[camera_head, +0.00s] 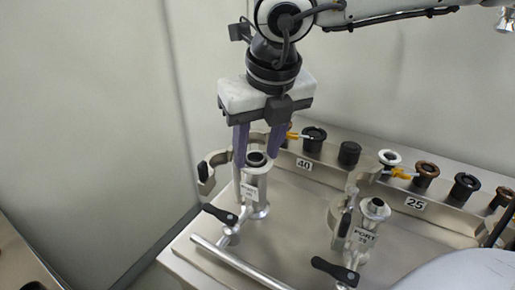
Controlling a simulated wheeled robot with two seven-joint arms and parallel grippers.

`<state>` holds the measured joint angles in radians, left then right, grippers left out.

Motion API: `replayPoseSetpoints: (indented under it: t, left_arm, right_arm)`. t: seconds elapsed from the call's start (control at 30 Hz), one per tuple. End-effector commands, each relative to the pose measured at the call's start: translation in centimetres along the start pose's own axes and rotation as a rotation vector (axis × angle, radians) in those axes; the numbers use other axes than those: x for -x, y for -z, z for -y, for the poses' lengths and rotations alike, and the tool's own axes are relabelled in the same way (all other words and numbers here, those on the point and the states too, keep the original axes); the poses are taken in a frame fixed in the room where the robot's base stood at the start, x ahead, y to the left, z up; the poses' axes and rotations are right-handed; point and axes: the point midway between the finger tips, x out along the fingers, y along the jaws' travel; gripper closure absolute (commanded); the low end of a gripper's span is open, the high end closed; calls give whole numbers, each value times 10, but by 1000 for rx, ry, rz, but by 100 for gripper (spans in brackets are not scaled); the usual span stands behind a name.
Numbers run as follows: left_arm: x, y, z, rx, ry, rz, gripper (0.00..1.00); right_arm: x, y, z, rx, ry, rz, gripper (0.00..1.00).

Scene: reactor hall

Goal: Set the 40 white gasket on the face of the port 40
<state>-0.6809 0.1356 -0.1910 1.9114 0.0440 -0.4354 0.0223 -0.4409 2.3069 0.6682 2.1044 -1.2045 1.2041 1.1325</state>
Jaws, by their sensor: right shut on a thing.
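Port 40 (255,190) is an upright steel tube with a dark bore, standing at the left of the steel bench. My right gripper (256,159) comes down over it, with one purple finger on each side of its top. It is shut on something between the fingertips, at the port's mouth. This appears to be the 40 white gasket, but I cannot make out its outline or whether it touches the face. My left gripper is not in view.
An open clamp (208,172) hangs left of port 40, with a black-handled lever (221,214) in front. Port 25 (373,213) stands to the right. A rack behind holds black parts (349,153), brown parts (425,173) and a white-topped part (389,158).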

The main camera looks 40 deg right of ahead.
Motion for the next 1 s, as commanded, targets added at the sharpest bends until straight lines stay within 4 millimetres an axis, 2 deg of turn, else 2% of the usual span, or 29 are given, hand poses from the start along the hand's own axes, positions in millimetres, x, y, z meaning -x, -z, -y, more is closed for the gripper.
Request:
replayPoseSetpoints:
  t: [0.27,0.3,0.43,0.77,0.87,1.0]
  left_arm:
    - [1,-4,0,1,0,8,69]
    - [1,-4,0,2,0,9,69]
    - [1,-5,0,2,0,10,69]
    - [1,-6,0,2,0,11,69]
    - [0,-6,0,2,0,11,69]
    - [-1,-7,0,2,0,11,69]
  right_arm:
    - [0,0,0,0,0,0,80]
    - [0,0,0,0,0,0,57]
    - [0,0,0,1,0,0,37]
    - [4,-1,0,1,1,2,37]
    - [14,-1,0,0,0,5,37]
    - [41,-2,0,0,1,8,37]
